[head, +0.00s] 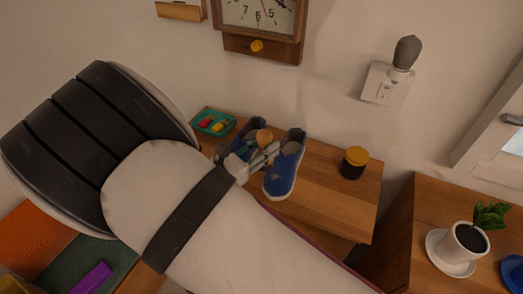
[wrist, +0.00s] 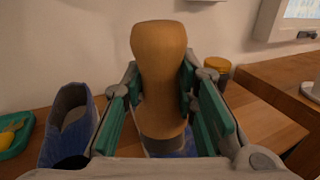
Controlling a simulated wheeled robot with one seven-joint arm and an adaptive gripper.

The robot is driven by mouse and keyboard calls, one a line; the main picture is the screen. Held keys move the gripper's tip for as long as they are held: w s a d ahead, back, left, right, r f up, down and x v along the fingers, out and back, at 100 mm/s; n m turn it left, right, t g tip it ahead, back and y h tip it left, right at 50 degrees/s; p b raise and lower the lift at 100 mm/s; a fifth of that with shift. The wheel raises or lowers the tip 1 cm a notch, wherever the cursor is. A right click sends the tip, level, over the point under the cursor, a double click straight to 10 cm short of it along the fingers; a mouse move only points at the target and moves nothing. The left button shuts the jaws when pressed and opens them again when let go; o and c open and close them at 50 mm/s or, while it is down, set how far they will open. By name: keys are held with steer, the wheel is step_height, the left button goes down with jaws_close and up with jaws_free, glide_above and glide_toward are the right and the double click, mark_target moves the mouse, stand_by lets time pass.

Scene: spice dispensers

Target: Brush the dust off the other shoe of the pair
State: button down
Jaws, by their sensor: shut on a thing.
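Two blue shoes stand side by side on a wooden table (head: 335,195). The right shoe (head: 287,170) shows well in the head view; in the wrist view only bits of blue show below the handle. The left shoe (head: 250,127) is partly hidden by my gripper in the head view and shows at the left of the wrist view (wrist: 68,125). My gripper (head: 265,148) is shut on a brown wooden handle (wrist: 160,80), likely the brush's, held upright between green finger pads. The bristles are hidden. Contact with a shoe and dust cannot be made out.
A green tray (head: 214,122) with small colored items lies left of the shoes. A dark jar with a yellow lid (head: 354,162) stands to the right. A potted plant (head: 464,243) stands on another wooden surface. A clock (head: 262,20) hangs on the wall behind.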

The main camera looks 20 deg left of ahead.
mark_target(259, 141)
steer(key=shift+r+p, duration=1.05)
steer(key=shift+r, duration=0.8)
steer(key=shift+f, duration=0.15)
